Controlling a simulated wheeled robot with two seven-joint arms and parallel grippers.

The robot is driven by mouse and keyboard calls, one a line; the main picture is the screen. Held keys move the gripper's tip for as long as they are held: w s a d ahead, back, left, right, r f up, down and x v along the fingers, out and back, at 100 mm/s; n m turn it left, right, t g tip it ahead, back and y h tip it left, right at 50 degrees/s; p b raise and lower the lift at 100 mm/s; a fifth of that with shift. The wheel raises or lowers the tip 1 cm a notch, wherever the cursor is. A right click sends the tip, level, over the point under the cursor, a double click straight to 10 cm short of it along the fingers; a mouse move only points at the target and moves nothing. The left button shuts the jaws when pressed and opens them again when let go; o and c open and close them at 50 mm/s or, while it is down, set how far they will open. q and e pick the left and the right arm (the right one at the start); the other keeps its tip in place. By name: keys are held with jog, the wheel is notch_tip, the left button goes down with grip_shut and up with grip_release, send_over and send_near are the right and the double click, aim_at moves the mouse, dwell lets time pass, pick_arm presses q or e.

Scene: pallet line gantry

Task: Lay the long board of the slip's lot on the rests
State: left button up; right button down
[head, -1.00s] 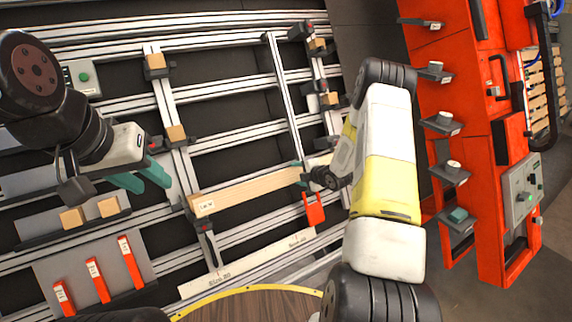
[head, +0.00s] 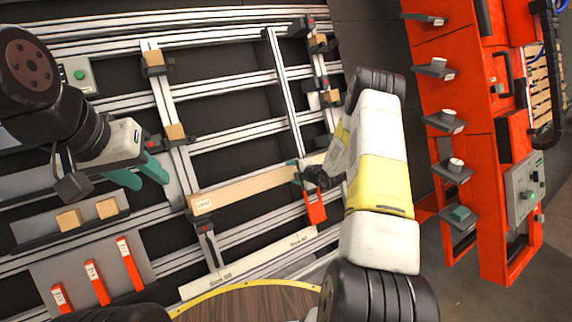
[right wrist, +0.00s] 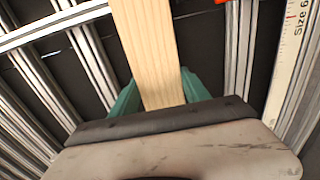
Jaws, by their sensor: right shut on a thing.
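A long pale wooden board (head: 245,188) lies across the metal rails in the head view, with a small white label on its left end that is too small to read. The left end is at a dark bracket (head: 208,240); contact there is unclear. My right gripper (head: 300,172) is shut on the board near its right end. In the right wrist view the board (right wrist: 148,45) runs between the teal fingers of this gripper (right wrist: 158,95). My left gripper (head: 146,180) is open and empty, left of the board. I cannot pick out the slip.
A white size strip (head: 245,268) lies in front of the board. Red-handled pieces (head: 130,262) stand at lower left, and another red piece (head: 315,208) hangs below the right gripper. Small wooden blocks (head: 175,132) sit on the rails. A red cabinet (head: 490,220) with shelves stands right.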

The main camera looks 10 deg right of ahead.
jog(key=x, duration=0.6)
jog(key=shift+w, duration=0.35)
jog(key=shift+w+a+f, duration=0.2)
jog(key=shift+w+f, duration=0.05)
jog(key=shift+f, duration=0.05)
dwell(0.8)
jog(key=shift+s+f, duration=0.15)
jog(key=shift+f, duration=0.1)
dwell(0.7)
jog(key=shift+c, duration=2.2)
grip_release()
jog(key=shift+f, duration=0.15)
jog(key=shift+v, duration=3.95)
